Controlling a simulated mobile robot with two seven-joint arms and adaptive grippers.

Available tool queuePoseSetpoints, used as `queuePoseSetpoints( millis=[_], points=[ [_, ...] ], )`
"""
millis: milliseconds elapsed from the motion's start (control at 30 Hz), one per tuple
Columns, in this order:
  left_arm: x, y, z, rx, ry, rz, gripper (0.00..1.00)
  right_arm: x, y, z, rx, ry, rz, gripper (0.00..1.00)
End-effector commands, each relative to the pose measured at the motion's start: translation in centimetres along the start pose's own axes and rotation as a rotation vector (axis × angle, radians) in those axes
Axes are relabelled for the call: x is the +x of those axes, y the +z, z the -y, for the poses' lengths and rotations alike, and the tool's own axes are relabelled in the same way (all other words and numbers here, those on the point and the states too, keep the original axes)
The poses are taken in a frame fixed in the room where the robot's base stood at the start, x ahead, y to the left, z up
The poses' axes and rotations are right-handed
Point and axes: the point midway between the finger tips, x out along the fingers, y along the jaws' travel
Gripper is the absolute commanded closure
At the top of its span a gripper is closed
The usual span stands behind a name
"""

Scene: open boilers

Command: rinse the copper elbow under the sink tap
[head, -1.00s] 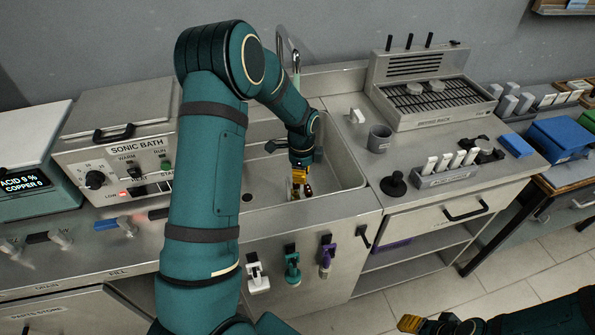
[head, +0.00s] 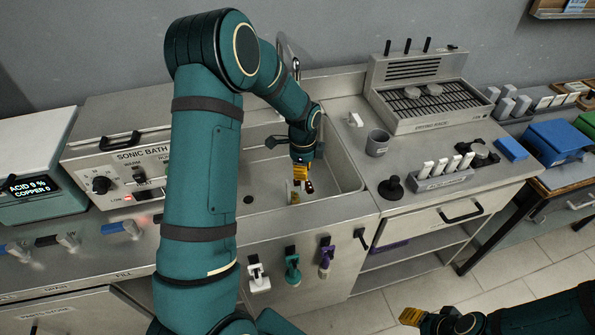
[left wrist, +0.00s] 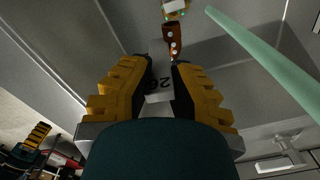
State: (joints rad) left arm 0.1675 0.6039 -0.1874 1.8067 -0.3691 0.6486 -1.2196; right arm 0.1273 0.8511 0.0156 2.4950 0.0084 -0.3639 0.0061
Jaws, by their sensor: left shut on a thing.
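My left gripper (head: 302,180) is low in the steel sink (head: 350,172). In the left wrist view its yellow fingers (left wrist: 160,90) are closed on a grey numbered tag-like piece (left wrist: 158,88). The reddish-brown copper elbow (left wrist: 172,40) shows just beyond that piece, with pale droplet-like spots on its side. In the head view the elbow (head: 309,187) is a small dark red patch at the fingertips. The sink tap (head: 295,66) stands behind my left arm, mostly hidden. My right gripper (head: 410,316) is at the bottom right, away from the counter; its opening is unclear.
The sonic bath (head: 118,170) stands left of the sink. Right of it are a grey cup (head: 378,142), a black knob-like stand (head: 392,187) and the drying rack (head: 420,105). A pale green rod or stream (left wrist: 265,60) crosses the left wrist view beside the elbow.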

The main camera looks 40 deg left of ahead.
Motion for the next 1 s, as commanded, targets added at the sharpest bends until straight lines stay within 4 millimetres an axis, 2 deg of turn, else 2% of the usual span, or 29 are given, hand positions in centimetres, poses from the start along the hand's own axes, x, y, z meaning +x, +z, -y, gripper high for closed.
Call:
queuePoseSetpoints(
  millis=[1000],
  points=[
    [-7.6, -0.1, 0.1, 0.0, -0.001, -0.001, 1.0, -5.1, -1.6, 1.8, 0.008, -0.002, -0.029, 0.53]
  ],
)
